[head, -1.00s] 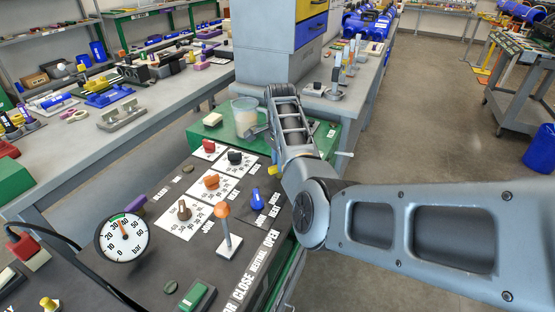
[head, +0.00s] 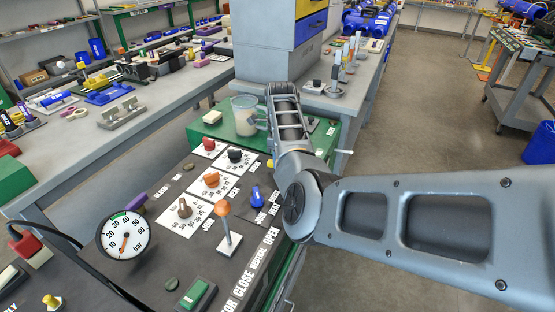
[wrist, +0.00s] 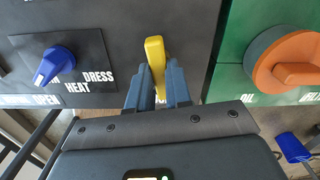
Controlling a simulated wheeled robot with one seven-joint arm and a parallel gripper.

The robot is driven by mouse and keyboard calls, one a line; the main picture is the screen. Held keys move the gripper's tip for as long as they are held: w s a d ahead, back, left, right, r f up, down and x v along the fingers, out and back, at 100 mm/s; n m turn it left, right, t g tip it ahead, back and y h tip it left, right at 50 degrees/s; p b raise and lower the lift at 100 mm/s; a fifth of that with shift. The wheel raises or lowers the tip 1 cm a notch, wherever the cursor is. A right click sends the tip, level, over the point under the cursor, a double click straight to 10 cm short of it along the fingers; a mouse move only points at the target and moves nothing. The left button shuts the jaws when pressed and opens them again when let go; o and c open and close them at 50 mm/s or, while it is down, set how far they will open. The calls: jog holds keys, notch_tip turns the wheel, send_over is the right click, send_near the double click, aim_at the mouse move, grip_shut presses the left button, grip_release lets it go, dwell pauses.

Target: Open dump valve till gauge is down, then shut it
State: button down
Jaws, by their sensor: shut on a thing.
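The dump valve's yellow handle (wrist: 155,52) stands between the blue fingertips of my gripper (wrist: 157,82) in the wrist view. The gripper is shut on it. The handle points almost straight up in that view, leaning slightly left. Its base and most of the label by it are hidden by the fingers. In the head view only a small bit of yellow shows beside my arm. The round white gauge (head: 126,236) stands at the lower left of the head view. Its needle points down and slightly left, near the bottom end of the bar scale.
A blue selector knob (wrist: 54,64), marked HEAT and DRESS, is left of the handle in the wrist view. A large orange knob (wrist: 290,62) on a green panel is to the right. The orange-topped lever (head: 226,230) stands on the dark panel in the head view.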

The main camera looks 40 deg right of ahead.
jog(key=shift+s+m, duration=0.15)
jog(key=shift+m, duration=0.35)
jog(key=c, duration=1)
grip_release()
jog(key=shift+c, duration=0.2)
jog(key=shift+a, duration=0.1)
jog(key=shift+r+b, duration=0.35)
jog(key=shift+r, duration=3.65)
